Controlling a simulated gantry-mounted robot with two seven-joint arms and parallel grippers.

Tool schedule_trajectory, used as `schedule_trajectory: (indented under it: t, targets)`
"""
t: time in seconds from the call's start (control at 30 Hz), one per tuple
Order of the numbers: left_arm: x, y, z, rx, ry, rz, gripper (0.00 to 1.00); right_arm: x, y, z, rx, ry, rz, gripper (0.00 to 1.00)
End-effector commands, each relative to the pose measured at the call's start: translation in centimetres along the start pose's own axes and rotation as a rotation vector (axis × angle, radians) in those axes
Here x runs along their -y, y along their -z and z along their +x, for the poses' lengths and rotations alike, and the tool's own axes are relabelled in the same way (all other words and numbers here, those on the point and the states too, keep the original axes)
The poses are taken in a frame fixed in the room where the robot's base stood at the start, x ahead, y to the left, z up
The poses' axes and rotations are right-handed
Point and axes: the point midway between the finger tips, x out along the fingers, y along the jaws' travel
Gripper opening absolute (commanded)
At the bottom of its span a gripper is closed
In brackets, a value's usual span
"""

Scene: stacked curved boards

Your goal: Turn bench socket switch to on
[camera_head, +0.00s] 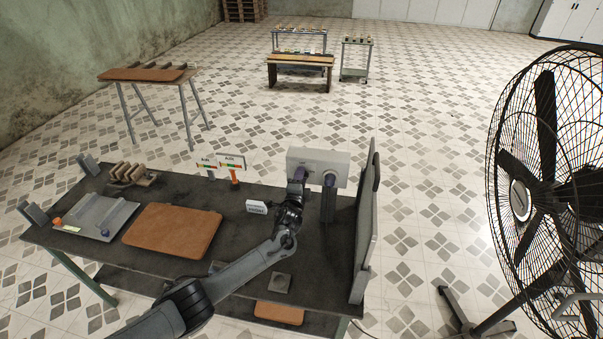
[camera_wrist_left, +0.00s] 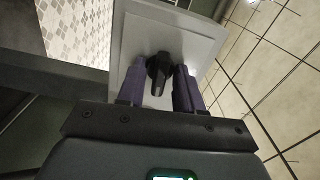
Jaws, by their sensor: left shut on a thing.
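The bench socket (camera_head: 318,157) is a light grey box at the back right of the dark workbench; its face also shows in the left wrist view (camera_wrist_left: 190,38). Its switch is a black rotary knob (camera_wrist_left: 159,74) on that face. My left gripper (camera_head: 313,181) reaches the front of the box from the lower left. In the left wrist view its two purple fingers (camera_wrist_left: 160,88) are shut on the knob, one on each side. The knob's handle leans slightly from vertical in that view. I cannot read any on or off marking. My right gripper is not in view.
The dark workbench (camera_head: 252,188) holds a brown curved board (camera_head: 172,230), a grey tray (camera_head: 100,216), a small white sign (camera_head: 257,206) and labelled markers (camera_head: 231,163). An upright grey panel (camera_head: 366,235) closes its right side. A large fan (camera_head: 545,150) stands at the right.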

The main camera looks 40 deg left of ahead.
Motion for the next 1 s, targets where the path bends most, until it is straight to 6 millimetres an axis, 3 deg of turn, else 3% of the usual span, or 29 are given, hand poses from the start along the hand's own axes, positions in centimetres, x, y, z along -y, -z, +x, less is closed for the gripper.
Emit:
schedule_trajectory:
  t: [0.07, 0.1, 0.47, 1.0]
  targets:
    - [0.1, 0.0, 0.0, 0.0, -0.001, 0.054, 0.06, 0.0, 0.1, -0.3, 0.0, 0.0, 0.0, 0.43]
    - [-0.1, 0.0, 0.0, 0.0, -0.001, 0.047, 0.4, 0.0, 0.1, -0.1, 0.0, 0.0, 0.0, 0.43]
    - [0.1, 0.0, -0.2, 0.0, -0.001, 0.04, 0.4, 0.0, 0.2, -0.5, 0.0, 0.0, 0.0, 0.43]
    - [0.4, 0.1, -4.9, -0.001, -0.002, 0.04, 0.4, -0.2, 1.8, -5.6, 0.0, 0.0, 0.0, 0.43]
